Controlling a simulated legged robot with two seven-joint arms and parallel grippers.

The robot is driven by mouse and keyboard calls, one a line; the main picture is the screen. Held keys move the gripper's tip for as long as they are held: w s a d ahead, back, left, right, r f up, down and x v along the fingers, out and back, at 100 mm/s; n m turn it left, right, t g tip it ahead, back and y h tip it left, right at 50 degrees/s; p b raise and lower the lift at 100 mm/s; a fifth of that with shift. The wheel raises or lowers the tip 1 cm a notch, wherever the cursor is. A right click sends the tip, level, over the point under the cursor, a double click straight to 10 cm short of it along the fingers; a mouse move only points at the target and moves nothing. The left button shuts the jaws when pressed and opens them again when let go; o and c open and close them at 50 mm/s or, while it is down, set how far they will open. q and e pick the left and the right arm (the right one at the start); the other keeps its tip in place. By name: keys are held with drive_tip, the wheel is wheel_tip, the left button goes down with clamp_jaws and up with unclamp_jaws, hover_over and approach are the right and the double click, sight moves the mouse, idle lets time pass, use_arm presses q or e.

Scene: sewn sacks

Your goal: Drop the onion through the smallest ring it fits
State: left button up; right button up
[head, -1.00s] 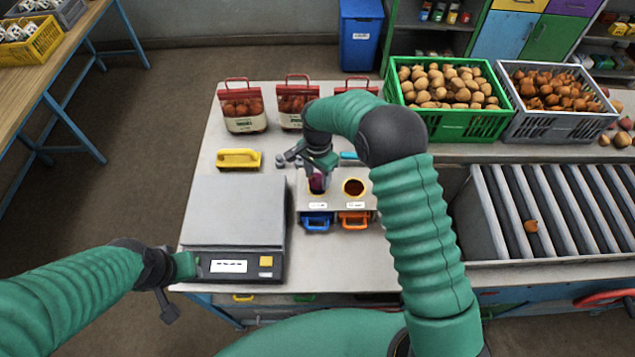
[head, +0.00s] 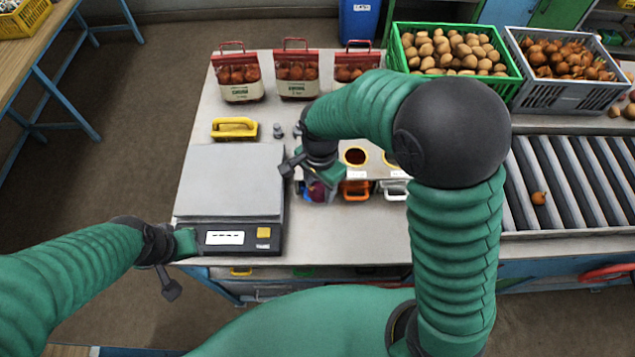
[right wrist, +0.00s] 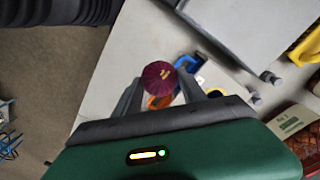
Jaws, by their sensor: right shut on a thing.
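My right gripper (head: 318,194) is shut on a dark red-purple onion (right wrist: 160,75), which has a small yellow mark and sits between the two fingers in the right wrist view. In the head view the gripper is low at the front of the ring board (head: 373,174), over the blue handle, partly hiding it. The middle ring (head: 355,157) is yellow-edged with a dark opening; another ring (head: 390,159) is partly behind my arm. The left ring is hidden by my gripper. An orange handle (head: 356,190) and a white one (head: 394,190) show below. My left gripper (head: 186,243) is beside the scale; its fingers are unclear.
A scale (head: 230,180) stands left of the board, with a yellow-handled tool (head: 234,128) behind. Bagged onions (head: 297,75) line the back. A green potato crate (head: 455,52), a grey onion crate (head: 562,70) and a roller conveyor (head: 570,180) are at right.

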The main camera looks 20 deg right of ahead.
drive_tip(key=w+d+r+p, duration=0.1)
drive_tip(key=w+d+p, duration=0.1)
drive_tip(key=w+d+r+p, duration=0.1)
drive_tip(key=w+p, duration=0.1)
drive_tip(key=w+d+r+p, duration=0.1)
drive_tip(key=w+d+p, duration=0.1)
drive_tip(key=shift+w+d+r, duration=0.2)
drive_tip(key=shift+d+r, duration=0.1)
drive_tip(key=shift+d, duration=0.05)
clamp_jaws()
drive_tip(key=w+d+p, duration=0.5)
drive_tip(key=d, duration=0.4)
drive_tip(key=shift+a+f+b, duration=0.1)
drive_tip(key=shift+f+b, duration=2.1)
drive_tip(key=shift+f, duration=1.1)
drive_tip(key=o, duration=1.6)
unclamp_jaws()
drive_tip(key=shift+r, duration=0.1)
